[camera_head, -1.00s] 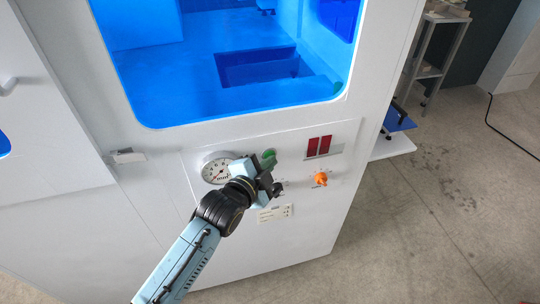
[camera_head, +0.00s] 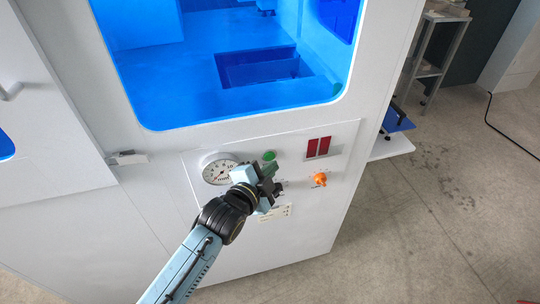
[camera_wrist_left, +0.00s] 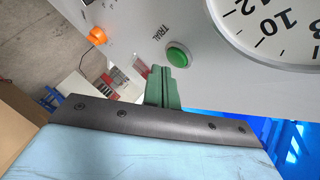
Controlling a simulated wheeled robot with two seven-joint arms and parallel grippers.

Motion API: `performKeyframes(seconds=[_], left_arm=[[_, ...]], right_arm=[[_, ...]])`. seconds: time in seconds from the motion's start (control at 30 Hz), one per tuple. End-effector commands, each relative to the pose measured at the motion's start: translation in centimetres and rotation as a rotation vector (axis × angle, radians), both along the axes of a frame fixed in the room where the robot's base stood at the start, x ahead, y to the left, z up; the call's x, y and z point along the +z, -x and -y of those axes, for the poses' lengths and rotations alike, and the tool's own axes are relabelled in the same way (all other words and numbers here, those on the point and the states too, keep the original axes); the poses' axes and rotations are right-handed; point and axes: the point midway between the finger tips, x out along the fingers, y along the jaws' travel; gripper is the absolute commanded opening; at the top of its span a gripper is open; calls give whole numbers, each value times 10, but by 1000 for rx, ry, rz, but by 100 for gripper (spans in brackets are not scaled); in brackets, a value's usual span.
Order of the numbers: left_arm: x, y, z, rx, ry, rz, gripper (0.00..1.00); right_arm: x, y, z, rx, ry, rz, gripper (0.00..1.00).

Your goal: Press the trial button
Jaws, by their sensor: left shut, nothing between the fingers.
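The trial button is a round green button (camera_head: 269,156) on the white front panel of the machine, right of the gauge. In the left wrist view the green button (camera_wrist_left: 178,55) sits beside the word TRIAL. My left gripper (camera_head: 272,168) is shut and empty, just below the button in the head view. In the left wrist view the closed green fingers of my left gripper (camera_wrist_left: 162,76) point towards the panel, with their tips beside the button. I cannot tell whether they touch the panel. My right gripper is not in view.
A round gauge (camera_head: 220,171) is left of the button. An orange knob (camera_head: 320,179) and red displays (camera_head: 318,147) are to the right. A blue-lit window (camera_head: 230,60) is above the panel.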

Motion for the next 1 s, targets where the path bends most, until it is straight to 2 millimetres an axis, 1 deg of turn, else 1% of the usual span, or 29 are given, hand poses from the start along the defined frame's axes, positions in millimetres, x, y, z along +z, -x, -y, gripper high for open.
performKeyframes(seconds=[0.17,0.4,0.63,0.73,1.0], left_arm=[[0,3,1,-1,1,-2,0],[2,25,9,-1,2,-2,0],[1,44,15,-1,1,-2,0],[0,48,16,0,1,-1,0],[0,48,16,-1,1,-1,0]], right_arm=[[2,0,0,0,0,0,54],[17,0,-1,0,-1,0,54],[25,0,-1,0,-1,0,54],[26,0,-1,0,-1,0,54],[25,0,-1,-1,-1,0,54]])
